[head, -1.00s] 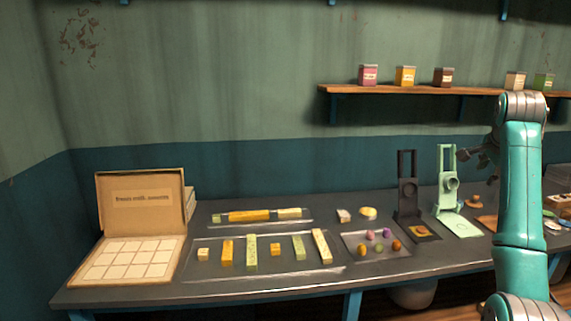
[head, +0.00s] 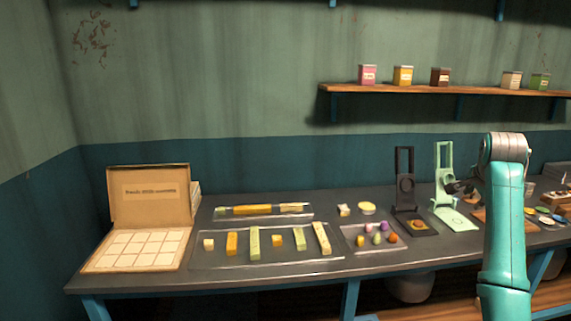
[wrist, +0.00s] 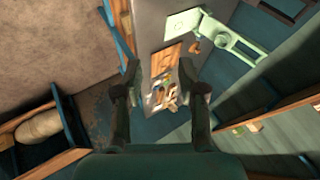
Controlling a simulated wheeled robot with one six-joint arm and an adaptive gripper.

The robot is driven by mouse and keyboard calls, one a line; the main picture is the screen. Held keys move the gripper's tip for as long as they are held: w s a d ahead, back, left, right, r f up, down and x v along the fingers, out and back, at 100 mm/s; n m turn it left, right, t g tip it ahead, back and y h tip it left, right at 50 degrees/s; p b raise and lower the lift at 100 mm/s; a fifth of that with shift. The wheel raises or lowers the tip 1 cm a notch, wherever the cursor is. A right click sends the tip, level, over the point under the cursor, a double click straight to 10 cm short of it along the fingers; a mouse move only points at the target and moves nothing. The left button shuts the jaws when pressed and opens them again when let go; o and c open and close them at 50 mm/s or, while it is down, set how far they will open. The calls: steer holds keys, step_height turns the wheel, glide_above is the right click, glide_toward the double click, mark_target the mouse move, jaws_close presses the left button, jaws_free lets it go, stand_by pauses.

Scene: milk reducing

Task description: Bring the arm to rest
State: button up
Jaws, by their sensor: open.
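My teal arm (head: 506,220) stands at the right of the head view, bent at a grey joint near its top. My gripper (head: 455,187) shows small and dark to the left of that joint, in front of or beside the light green press stand (head: 444,178); the depth is hard to tell. In the wrist view my gripper (wrist: 158,70) is open, with two dark fingers apart and nothing between them. The bench and the green stand (wrist: 215,35) lie beyond the fingertips.
An open box (head: 148,205) stands at the bench's left. A tray of several coloured bars (head: 265,262) and a tray of small balls (head: 370,250) lie mid-bench. A black press stand (head: 404,180) is beside the green one. A shelf (head: 440,91) holds several small cartons.

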steer(key=s+a+f+n+t, duration=0.15)
steer(key=a+f, duration=0.35)
steer(key=f, duration=0.8)
steer(key=s+a+f+n, duration=0.1)
steer(key=a+f+n, duration=0.3)
steer(key=f, duration=0.9)
steer(key=s+a+f+n+t+y, duration=0.1)
steer(key=s+a+f+n+t, duration=0.2)
steer(key=s+a+f, duration=1.3)
steer(key=s+a+f+n+t+y, duration=0.1)
steer(key=s+a+n, duration=0.15)
steer(key=s, duration=0.55)
steer(key=s+a+f+n, duration=0.1)
steer(key=s+a, duration=0.3)
steer(key=s, duration=0.4)
steer(key=s+a+f+n+t+y, duration=0.1)
steer(key=s+a, duration=0.2)
steer(key=s, duration=0.4)
steer(key=s+a+r+n+t, duration=0.1)
steer(key=s+a+r+n, duration=0.1)
steer(key=s+r, duration=0.6)
steer(key=s+a+r+n+y, duration=0.1)
steer(key=s+a+r+n, duration=0.1)
steer(key=s+r, duration=0.5)
steer(key=s, duration=0.5)
steer(key=shift+a+r+n+t+y, duration=0.25)
steer(key=shift+r+n+t+y, duration=0.05)
steer(key=shift+r+t, duration=0.05)
